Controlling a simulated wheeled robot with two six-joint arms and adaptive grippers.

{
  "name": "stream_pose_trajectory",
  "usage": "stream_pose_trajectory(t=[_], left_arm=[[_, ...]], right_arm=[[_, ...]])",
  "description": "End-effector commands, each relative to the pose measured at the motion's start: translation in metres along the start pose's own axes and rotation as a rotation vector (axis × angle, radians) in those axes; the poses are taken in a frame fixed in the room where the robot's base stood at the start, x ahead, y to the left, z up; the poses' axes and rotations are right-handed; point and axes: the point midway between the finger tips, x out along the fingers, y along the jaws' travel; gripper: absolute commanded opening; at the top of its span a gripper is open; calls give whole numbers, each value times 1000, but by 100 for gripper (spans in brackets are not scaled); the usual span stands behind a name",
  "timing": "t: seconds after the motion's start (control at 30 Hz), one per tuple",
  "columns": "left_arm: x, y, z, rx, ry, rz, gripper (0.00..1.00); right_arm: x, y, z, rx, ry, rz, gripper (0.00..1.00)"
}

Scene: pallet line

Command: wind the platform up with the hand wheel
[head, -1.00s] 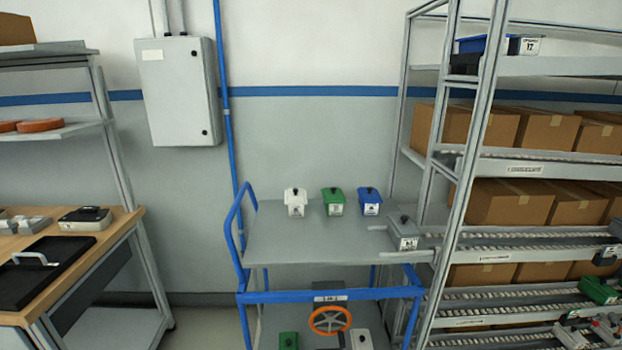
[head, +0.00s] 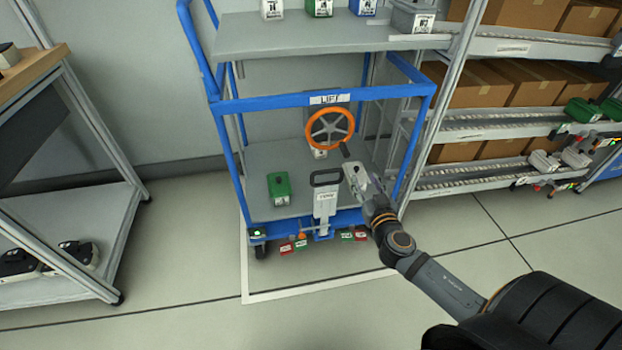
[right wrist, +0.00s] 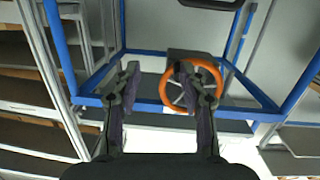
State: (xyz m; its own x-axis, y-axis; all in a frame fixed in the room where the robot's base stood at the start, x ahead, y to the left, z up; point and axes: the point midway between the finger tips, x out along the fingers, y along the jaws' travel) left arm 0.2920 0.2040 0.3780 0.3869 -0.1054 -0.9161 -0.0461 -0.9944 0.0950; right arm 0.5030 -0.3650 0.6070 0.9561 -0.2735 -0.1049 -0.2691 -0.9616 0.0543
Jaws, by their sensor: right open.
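The orange hand wheel (head: 330,128) is mounted under a "LIFT" label (head: 330,99) on the blue trolley frame. A dark handle (head: 345,150) shows at its lower right rim. The grey platform (head: 300,38) is the trolley's upper deck and carries several small boxes. My right gripper (head: 356,176) is open and empty, just below and right of the wheel in the head view. In the right wrist view, the wheel (right wrist: 219,88) appears behind and beside the right-hand finger of the open gripper (right wrist: 157,80). Contact cannot be told. My left gripper is out of view.
A green box (head: 280,188) and a grey pedal-like part (head: 325,196) are low on the trolley. A flow rack (head: 470,130) with cartons stands close on the right. A workbench (head: 100,180) stands left, with free floor between.

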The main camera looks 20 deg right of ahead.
Motion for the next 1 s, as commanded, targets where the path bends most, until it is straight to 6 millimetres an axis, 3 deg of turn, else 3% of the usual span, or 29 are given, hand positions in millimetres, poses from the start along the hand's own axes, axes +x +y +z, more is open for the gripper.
stream_pose_trajectory(t=[0.03, 0.17, 0.33, 0.7, 1.0], left_arm=[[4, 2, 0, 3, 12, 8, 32], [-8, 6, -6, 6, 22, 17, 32], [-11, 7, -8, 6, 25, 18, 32], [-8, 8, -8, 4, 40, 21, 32], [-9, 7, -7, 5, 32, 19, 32]], right_arm=[[-3, -9, -4, 22, 47, -18, 43], [-9, -19, -29, 59, 105, -40, 43], [-5, -19, -34, 64, 109, -39, 43], [67, -21, -43, 66, 108, -38, 43], [94, -23, -44, 63, 106, -41, 43]])
